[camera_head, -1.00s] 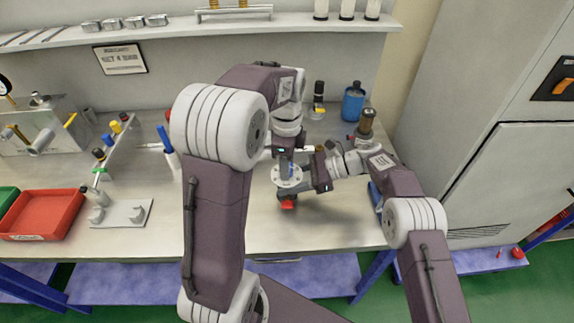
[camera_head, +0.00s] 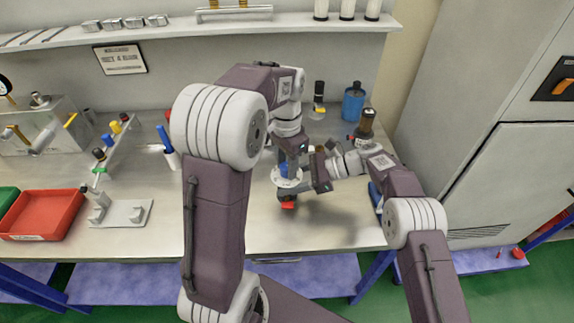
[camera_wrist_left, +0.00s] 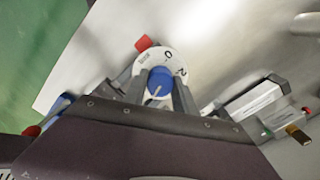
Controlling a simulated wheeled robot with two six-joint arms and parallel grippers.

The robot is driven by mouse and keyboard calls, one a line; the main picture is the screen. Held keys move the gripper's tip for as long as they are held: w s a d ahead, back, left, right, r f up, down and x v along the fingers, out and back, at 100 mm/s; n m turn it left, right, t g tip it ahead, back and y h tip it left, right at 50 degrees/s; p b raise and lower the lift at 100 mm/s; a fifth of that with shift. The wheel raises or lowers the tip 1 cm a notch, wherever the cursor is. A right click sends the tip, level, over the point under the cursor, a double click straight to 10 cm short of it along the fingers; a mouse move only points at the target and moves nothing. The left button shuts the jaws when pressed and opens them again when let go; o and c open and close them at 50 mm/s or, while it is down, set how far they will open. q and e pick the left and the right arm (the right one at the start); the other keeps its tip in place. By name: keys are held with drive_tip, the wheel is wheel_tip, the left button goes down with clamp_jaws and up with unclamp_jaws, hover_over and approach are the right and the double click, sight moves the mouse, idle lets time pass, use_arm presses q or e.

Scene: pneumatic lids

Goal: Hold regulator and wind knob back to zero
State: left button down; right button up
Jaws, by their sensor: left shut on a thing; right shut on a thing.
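The regulator's white dial (camera_head: 286,183) faces up near the middle of the bench, with a red part (camera_head: 288,205) at its front. In the left wrist view, the dial (camera_wrist_left: 147,58) shows a 0 and a 2 on its rim, around a blue knob (camera_wrist_left: 160,77) with a pale line. My left gripper (camera_head: 287,170) reaches down from above, its fingers shut on either side of the blue knob. My right gripper (camera_head: 306,188) comes in from the right and is shut on the regulator's body, which is mostly hidden beneath the dial and jaws.
A red tray (camera_head: 45,215) and a grey stand plate (camera_head: 122,214) are at the left. A rack with coloured knobs stands behind them. The front bench is clear.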

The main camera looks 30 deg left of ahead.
sight(286, 165)
use_arm(q)
drive_tip(key=shift+s+n, duration=0.1)
drive_tip(key=shift+n, duration=0.6)
use_arm(e)
drive_tip(key=shift+f, duration=0.1)
use_arm(q)
drive_tip(key=shift+n, duration=0.3)
drive_tip(key=shift+d, duration=0.1)
drive_tip(key=c, duration=1)
unclamp_jaws()
wheel_tip(286, 165, up, 12)
